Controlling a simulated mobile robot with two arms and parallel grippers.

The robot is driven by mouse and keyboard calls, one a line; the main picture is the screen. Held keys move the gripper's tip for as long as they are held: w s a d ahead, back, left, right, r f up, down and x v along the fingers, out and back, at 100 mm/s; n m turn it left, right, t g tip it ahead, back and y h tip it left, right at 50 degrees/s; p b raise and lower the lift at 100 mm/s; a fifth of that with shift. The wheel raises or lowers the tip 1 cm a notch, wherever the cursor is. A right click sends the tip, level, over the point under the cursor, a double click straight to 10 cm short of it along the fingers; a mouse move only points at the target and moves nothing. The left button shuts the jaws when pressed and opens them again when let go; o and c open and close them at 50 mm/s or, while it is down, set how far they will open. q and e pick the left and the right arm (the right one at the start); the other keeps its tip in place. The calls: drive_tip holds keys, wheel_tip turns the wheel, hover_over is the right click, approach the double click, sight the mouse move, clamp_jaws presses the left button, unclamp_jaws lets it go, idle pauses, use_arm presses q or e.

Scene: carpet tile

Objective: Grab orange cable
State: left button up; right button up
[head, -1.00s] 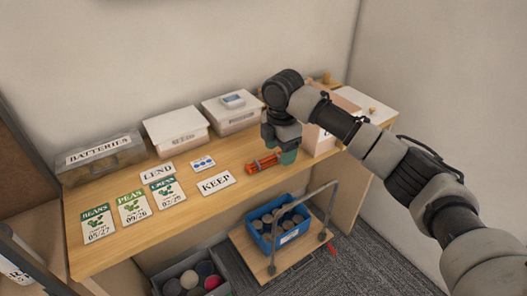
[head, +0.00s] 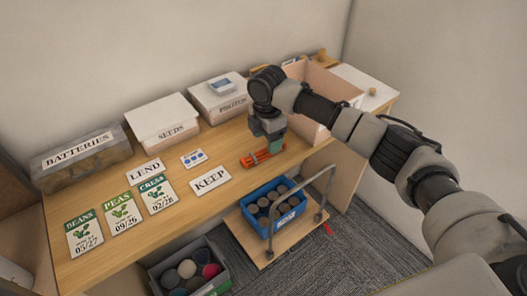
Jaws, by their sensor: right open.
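The orange cable (head: 262,157) is a bundled coil lying on the wooden table, right of the KEEP card. My right gripper (head: 272,146) points down just above it, at its right part. The gripper's fingertips partly cover the cable, and I cannot tell whether they touch it. The gripper is open. My left gripper is out of view.
The table (head: 150,225) holds a BATTERIES box (head: 80,158), a SEEDS box (head: 163,122), another white box (head: 218,100), seed packets and cards. An open pinkish box (head: 318,85) stands right behind my arm. Below are a trolley with a blue crate (head: 290,227) and a grey bin (head: 160,275).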

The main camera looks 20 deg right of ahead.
sight(264, 153)
wheel_tip(264, 153, down, 4)
drive_tip(key=shift+r+p, duration=0.15)
drive_tip(key=shift+p, duration=0.2)
drive_tip(key=shift+f, duration=0.35)
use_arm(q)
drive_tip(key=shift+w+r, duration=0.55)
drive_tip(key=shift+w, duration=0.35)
use_arm(e)
drive_tip(key=shift+c, duration=0.5)
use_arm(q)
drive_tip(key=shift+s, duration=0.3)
use_arm(e)
drive_tip(key=c, duration=1)
